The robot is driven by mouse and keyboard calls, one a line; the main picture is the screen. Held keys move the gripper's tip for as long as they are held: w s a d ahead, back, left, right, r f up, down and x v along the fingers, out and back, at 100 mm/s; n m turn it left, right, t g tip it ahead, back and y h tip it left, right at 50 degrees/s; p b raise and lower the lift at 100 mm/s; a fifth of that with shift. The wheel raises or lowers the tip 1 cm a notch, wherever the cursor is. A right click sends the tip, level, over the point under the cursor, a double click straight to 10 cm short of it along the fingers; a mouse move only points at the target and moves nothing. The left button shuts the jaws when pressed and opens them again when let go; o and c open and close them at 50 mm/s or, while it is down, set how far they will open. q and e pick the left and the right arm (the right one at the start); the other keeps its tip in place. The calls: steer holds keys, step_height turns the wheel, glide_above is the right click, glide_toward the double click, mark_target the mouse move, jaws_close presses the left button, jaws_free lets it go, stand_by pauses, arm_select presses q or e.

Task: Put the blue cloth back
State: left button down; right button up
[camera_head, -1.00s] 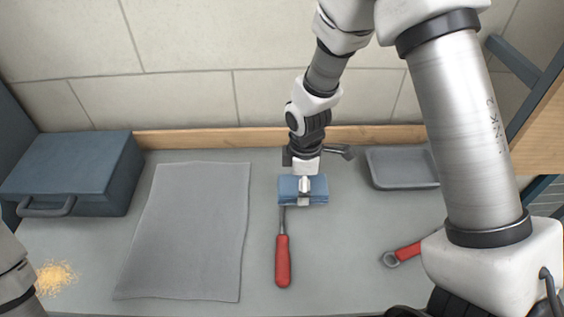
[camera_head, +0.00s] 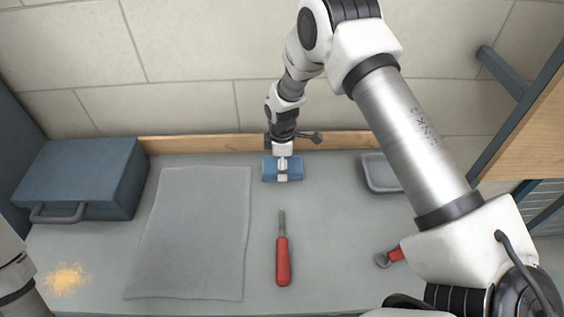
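The blue cloth (camera_head: 270,171) is a small folded pad near the back of the bench, in front of the wooden strip. My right gripper (camera_head: 283,171) is over it from above, its fingers across the middle of the cloth and closed on it. Whether the cloth touches the bench cannot be told. My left arm shows only as a part at the left edge; its gripper is out of view.
A grey mat (camera_head: 195,235) lies left of centre. A red-handled screwdriver (camera_head: 283,262) lies in front of the cloth. A blue toolbox (camera_head: 80,178), yellow crumbs (camera_head: 67,279), a grey tray (camera_head: 378,174) and a red-handled wrench (camera_head: 384,260) are around.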

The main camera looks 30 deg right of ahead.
steer(key=shift+f, duration=0.2)
steer(key=o, duration=1.1)
steer(key=shift+r, duration=0.15)
steer(key=shift+r, duration=0.2)
step_height(320, 180, up, 12)
steer(key=b, duration=0.3)
steer(key=shift+f+b, duration=0.15)
steer(key=shift+b, duration=0.15)
